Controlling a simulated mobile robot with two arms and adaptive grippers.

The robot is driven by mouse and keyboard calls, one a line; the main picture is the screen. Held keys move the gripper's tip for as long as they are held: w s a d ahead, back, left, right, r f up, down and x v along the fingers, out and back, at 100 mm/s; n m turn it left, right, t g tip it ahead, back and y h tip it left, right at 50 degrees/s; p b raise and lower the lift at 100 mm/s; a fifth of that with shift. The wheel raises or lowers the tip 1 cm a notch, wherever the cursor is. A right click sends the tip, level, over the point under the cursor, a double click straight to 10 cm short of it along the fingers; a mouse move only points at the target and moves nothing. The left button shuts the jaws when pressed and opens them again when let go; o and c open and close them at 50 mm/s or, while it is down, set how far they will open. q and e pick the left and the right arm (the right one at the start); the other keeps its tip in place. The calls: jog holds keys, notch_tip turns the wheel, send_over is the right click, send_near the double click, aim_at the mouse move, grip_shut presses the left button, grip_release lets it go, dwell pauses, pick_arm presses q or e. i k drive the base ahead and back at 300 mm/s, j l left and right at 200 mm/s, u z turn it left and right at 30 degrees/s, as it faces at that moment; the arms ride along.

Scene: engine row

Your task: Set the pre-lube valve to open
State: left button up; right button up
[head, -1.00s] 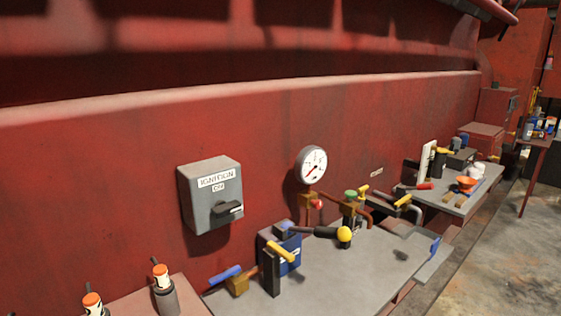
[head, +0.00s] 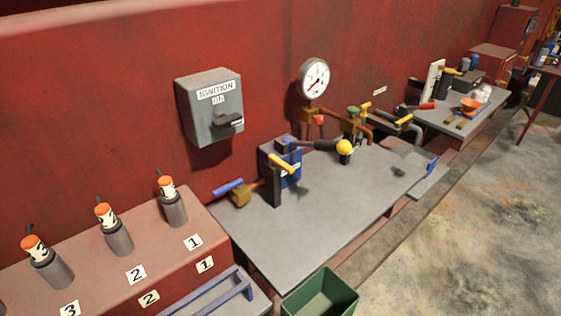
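I cannot tell which valve is the pre-lube valve, as no readable label names it. On the grey bench (head: 290,240), a brass valve with a blue handle (head: 228,187) stands at the left end. Next to it are a blue box (head: 285,160) and a black post with a yellow handle (head: 281,163). A black lever with a yellow ball (head: 344,147) points right. Neither of my grippers is in view.
A grey ignition box (head: 208,110) and a round gauge (head: 314,78) are on the red wall. Orange-topped cylinders (head: 115,236) stand on a numbered red ledge at left. A green bin (head: 320,296) is in front of the bench. Concrete floor at right looks clear.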

aim_at(237, 183)
jog(key=i+l+u, duration=0.25)
jog(key=l, duration=0.5)
jog(key=l+u, duration=0.25)
jog(key=l, duration=0.45)
jog(key=k, duration=0.05)
